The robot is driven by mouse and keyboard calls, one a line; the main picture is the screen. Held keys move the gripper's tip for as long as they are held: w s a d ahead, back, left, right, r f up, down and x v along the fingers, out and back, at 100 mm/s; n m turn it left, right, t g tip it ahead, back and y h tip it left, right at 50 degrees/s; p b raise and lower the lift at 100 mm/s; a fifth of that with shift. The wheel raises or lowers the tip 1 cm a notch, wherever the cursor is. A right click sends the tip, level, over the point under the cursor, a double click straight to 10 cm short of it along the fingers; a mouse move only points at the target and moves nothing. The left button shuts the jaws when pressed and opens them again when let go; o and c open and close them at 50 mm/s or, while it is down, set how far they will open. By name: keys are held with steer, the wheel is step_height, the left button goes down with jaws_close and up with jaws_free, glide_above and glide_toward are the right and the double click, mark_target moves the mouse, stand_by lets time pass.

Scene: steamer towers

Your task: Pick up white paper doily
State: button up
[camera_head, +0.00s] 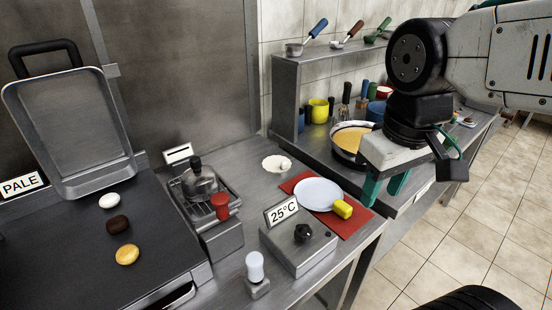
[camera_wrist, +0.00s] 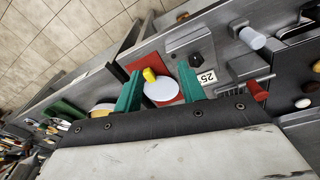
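A small white round piece (camera_head: 274,162), which looks like the paper doily, lies on the steel counter behind the red mat in the head view. A small pale object touches or overlaps its right side; I cannot tell what it is. I cannot make out the doily in the wrist view. My gripper (camera_head: 383,192) is high and to the right of it, beyond the red mat. In the wrist view my gripper (camera_wrist: 160,74) has its two green fingers wide apart with nothing held between them.
A pale plate (camera_head: 317,192) and yellow block (camera_head: 342,209) are on the red mat (camera_head: 353,225). A kettle (camera_head: 199,181) on a burner stands left of the doily. A 25°C box (camera_head: 296,247) is in front. A pan (camera_head: 352,139) and shelf stand behind right.

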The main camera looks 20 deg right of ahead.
steer(key=w+n, duration=0.6)
steer(key=w, duration=0.6)
steer(key=n+h, duration=0.3)
steer(key=n, duration=1.2)
glide_toward(283, 162)
steer(key=d+f, duration=0.1)
steer(key=x, duration=0.2)
steer(key=shift+a+f, duration=0.1)
steer(key=shift+f, duration=0.2)
steer(key=x, duration=0.5)
steer(key=shift+f, duration=0.35)
jaws_close()
